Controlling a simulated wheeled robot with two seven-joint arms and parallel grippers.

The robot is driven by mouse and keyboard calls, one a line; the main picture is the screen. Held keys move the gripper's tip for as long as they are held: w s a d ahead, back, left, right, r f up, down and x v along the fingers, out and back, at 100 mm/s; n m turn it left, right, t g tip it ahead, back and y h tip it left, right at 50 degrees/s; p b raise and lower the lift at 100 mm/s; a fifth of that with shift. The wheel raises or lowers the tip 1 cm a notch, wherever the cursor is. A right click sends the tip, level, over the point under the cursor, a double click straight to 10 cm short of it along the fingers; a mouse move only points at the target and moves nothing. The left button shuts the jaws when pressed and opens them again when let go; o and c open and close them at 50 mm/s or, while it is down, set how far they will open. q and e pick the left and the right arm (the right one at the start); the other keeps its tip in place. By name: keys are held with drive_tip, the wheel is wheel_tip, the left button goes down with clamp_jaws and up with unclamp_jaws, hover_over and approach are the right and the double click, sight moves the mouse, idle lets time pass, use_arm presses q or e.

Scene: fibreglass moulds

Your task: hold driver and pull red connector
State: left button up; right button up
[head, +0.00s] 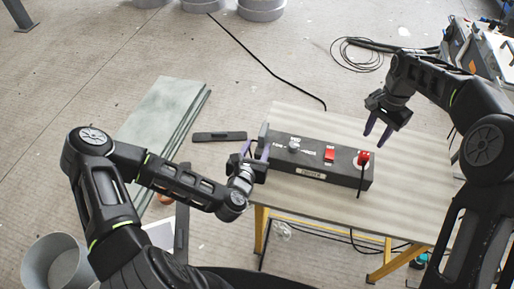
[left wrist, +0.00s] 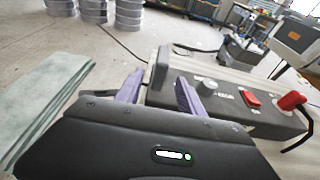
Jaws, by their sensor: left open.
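The driver is a long dark box (head: 318,172) on the table, with a grey knob, a red switch (head: 329,154) and an upright plate at its left end (left wrist: 160,68). The red connector (head: 363,158) sits on the box's right end with a black cable hanging from it; it also shows in the left wrist view (left wrist: 291,100). My left gripper (head: 257,151) is open at the box's left end. In the left wrist view its purple fingers (left wrist: 158,92) appear either side of the upright plate; contact cannot be told. My right gripper (head: 376,130) is open and empty, above and slightly right of the connector.
The light wooden table (head: 420,190) has free room right of the box. Pale green sheets (head: 165,115) and a dark flat bar (head: 219,136) lie left of the table. A black cable (head: 270,72) runs over the floor behind. A grey bucket (head: 57,263) stands at front left.

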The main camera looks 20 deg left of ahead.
sight(364, 157)
use_arm(q)
drive_tip(key=shift+x, duration=3.9)
drive_tip(key=shift+c, duration=0.2)
clamp_jaws()
use_arm(e)
drive_tip(key=o, duration=0.3)
drive_tip(key=shift+s+f, duration=0.1)
drive_tip(key=shift+f, duration=0.3)
drive_tip(key=n, duration=0.2)
drive_tip(key=f+n, duration=0.1)
drive_tip(key=shift+f+n, duration=0.1)
drive_tip(key=shift+n, duration=0.3)
drive_tip(key=n, duration=0.3)
drive_tip(key=shift+f+n, duration=0.15)
drive_tip(key=shift+n, duration=0.15)
